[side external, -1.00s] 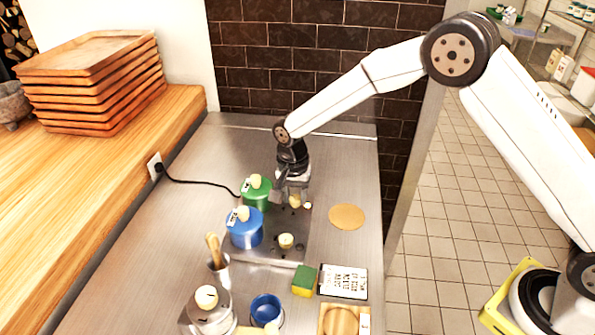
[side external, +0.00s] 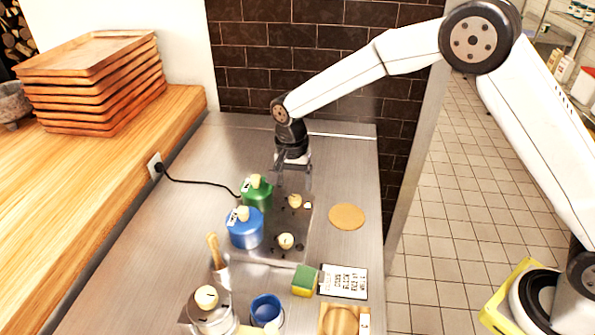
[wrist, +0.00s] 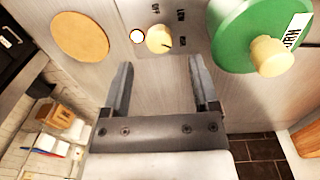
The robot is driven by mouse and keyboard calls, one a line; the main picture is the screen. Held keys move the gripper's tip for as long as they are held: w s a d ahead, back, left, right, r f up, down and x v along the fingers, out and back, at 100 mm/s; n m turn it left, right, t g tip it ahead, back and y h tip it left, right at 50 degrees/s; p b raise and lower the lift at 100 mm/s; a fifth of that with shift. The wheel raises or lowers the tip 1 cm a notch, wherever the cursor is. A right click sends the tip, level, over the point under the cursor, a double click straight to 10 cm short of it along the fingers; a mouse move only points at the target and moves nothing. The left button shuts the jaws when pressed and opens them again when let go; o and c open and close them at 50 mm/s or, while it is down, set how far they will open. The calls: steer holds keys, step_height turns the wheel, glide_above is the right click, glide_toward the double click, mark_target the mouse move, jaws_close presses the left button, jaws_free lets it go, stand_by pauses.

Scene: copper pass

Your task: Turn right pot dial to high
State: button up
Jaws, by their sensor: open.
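A cream dial (side external: 295,200) sits on the steel hob panel (side external: 273,229) beside the green pot (side external: 257,194). The second cream dial (side external: 286,241) is beside the blue pot (side external: 245,229). My gripper (side external: 293,183) is open and empty, just behind the green-pot dial and apart from it. In the wrist view, my gripper (wrist: 161,72) has its fingers spread wide, with the green-pot dial (wrist: 159,39) beyond the tips. A dark mark on that dial points right and slightly down.
A round tan disc (side external: 347,216) lies right of the panel. A sponge (side external: 305,280), a label card (side external: 343,282) and a blue cup (side external: 266,309) are nearer the front. Stacked trays (side external: 93,82) stand at left. The counter behind the pots is mostly clear.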

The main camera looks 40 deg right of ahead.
mark_target(298, 197)
steer(key=shift+r, duration=1.7)
steer(key=shift+s+d+r, duration=0.1)
steer(key=shift+s+d, duration=0.2)
steer(key=shift+d, duration=0.05)
steer(key=s+d+n+t, duration=0.1)
steer(key=s+d+n, duration=0.3)
steer(key=s, duration=0.6)
steer(key=s+d+n+t, duration=0.1)
steer(key=s+d+n, duration=0.4)
steer(key=s, duration=0.6)
steer(key=d, duration=0.2)
steer(key=shift+s+d+n+t, duration=0.3)
steer(key=shift+d+t, duration=0.05)
steer(key=shift+t, duration=0.05)
